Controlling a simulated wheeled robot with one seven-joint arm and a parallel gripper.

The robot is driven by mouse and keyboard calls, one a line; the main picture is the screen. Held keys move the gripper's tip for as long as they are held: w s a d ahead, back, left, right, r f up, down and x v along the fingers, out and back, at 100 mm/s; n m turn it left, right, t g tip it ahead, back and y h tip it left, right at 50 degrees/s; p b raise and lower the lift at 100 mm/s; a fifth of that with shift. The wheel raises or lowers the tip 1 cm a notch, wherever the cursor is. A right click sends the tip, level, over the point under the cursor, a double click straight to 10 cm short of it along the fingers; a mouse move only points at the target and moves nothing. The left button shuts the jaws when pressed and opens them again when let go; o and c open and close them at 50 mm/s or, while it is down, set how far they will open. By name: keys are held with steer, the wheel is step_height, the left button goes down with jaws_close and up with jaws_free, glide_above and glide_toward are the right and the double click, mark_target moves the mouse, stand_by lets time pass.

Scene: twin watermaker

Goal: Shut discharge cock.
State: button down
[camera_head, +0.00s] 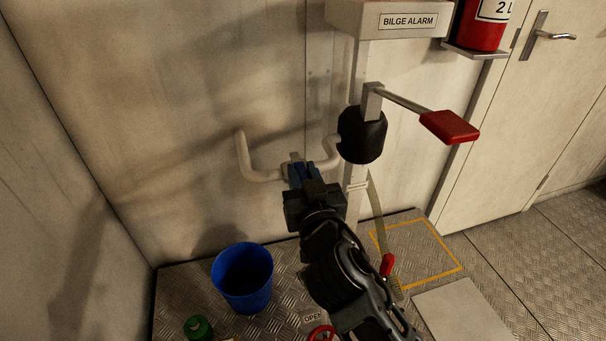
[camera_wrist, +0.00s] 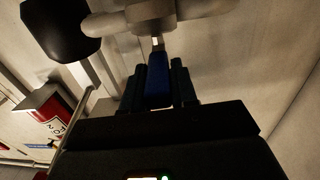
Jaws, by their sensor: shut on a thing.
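The discharge cock sits on a pale pipe (camera_head: 262,175) that runs along the wall, its left end turned up. Its blue lever (camera_head: 303,170) sticks out from the pipe toward me. My gripper (camera_head: 302,181) is shut on this lever, one finger on each side. In the wrist view the blue lever (camera_wrist: 158,82) lies between the dark fingers, and the cock body and pale pipe (camera_wrist: 150,14) are just beyond the fingertips. My gripper hides part of the lever, so its exact angle to the pipe is hard to tell.
A black pump body (camera_head: 362,136) with a red-ended lever (camera_head: 450,126) stands right of the cock. A blue bucket (camera_head: 243,278) is on the floor below. A red handle (camera_head: 387,264), a red handwheel (camera_head: 321,334) and a green object (camera_head: 197,327) are low down. Wall left of the pipe is clear.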

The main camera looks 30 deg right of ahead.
steer(key=shift+s+d+r+y+p, duration=0.1)
steer(key=shift+d+y+p, duration=0.15)
steer(key=shift+p, duration=0.4)
steer(key=shift+n+y, duration=0.35)
steer(key=shift+n, duration=0.05)
steer(key=c, duration=1)
jaws_free()
steer(key=shift+o, duration=0.2)
steer(key=s+a+b, duration=0.1)
steer(key=s, duration=0.6)
steer(key=shift+s+a, duration=0.2)
steer(key=shift+s, duration=0.15)
